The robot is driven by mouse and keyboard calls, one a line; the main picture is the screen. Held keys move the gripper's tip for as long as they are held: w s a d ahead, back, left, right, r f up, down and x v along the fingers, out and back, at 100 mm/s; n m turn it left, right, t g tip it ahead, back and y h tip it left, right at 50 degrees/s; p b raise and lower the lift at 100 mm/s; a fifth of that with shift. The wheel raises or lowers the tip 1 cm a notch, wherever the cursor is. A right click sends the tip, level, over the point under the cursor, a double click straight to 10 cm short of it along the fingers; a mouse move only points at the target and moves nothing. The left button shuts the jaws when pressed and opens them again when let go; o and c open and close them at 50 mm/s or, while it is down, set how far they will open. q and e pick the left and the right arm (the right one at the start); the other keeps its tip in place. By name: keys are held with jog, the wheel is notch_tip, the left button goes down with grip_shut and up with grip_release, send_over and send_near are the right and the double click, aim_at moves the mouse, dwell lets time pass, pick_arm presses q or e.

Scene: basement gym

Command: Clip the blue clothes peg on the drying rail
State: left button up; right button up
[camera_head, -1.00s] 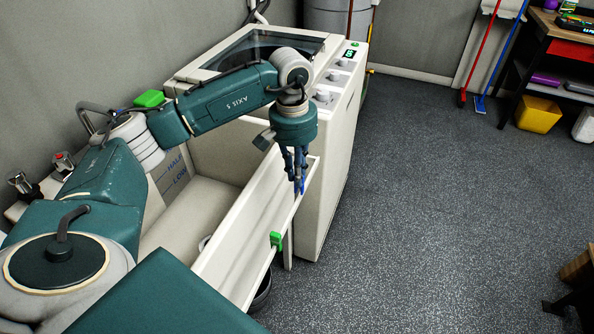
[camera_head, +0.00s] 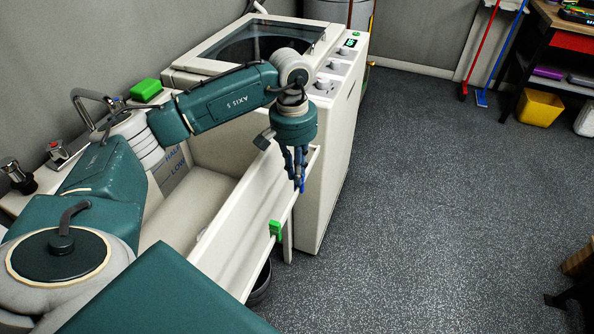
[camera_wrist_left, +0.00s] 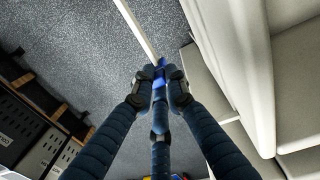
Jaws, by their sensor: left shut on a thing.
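My left gripper (camera_head: 300,185) points down at the front of the sink, its dark blue fingers closed together. In the left wrist view the fingertips (camera_wrist_left: 159,82) are shut on the small blue clothes peg (camera_wrist_left: 159,88). The drying rail (camera_head: 256,279) is a thin pale bar along the sink's front; in the wrist view it shows as a white strip (camera_wrist_left: 134,25) running up to the peg. The peg is at or beside the rail; I cannot tell whether its jaws are around it. The fingers hide much of the peg. My right gripper is not in view.
A green peg (camera_head: 275,230) sits on the rail nearer to me. The deep sink (camera_head: 200,205) lies behind the rail. A white washing machine (camera_head: 335,130) stands close beyond the gripper. A dark bucket (camera_head: 262,284) is below the rail.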

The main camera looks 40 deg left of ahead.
pick_arm(q)
jog(key=o, duration=0.8)
jog(key=r, duration=1.2)
jog(key=shift+a, duration=0.3)
